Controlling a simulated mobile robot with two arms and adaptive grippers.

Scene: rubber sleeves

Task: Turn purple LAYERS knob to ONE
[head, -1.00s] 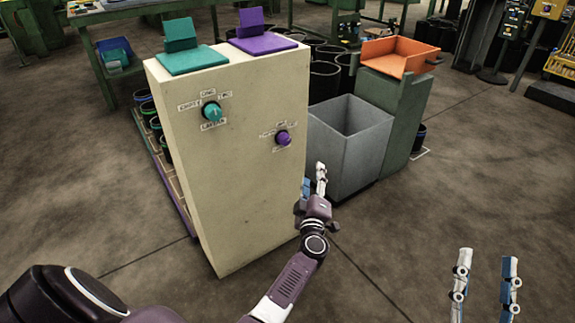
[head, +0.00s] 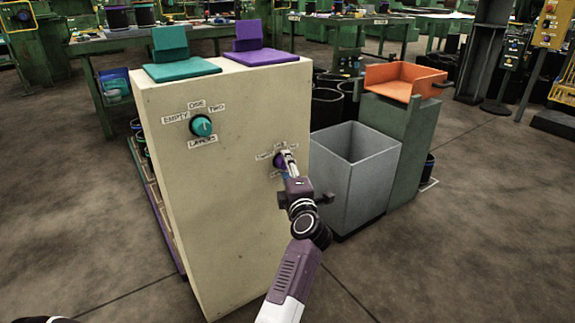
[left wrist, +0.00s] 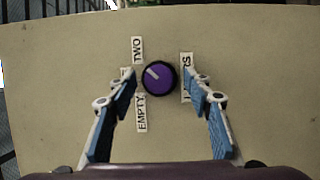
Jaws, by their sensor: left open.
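The purple LAYERS knob (head: 279,160) is on the front of the cream cabinet (head: 215,215), partly covered by my left gripper in the head view. In the left wrist view the purple knob (left wrist: 161,80) lies between my open fingers, and its white mark points up and left. The TWO label (left wrist: 138,50), EMPTY label (left wrist: 141,112) and LAYERS label (left wrist: 187,66) surround it; a finger mostly hides the label between TWO and EMPTY. My left gripper (head: 287,158) is open at the knob; contact cannot be told. My right gripper is out of view.
A teal knob (head: 202,126) with its own labels is left on the same cabinet face. Teal (head: 182,70) and purple (head: 262,57) stands sit on top. A grey bin (head: 345,185) and an orange tray (head: 405,80) are to the right. Floor at right is clear.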

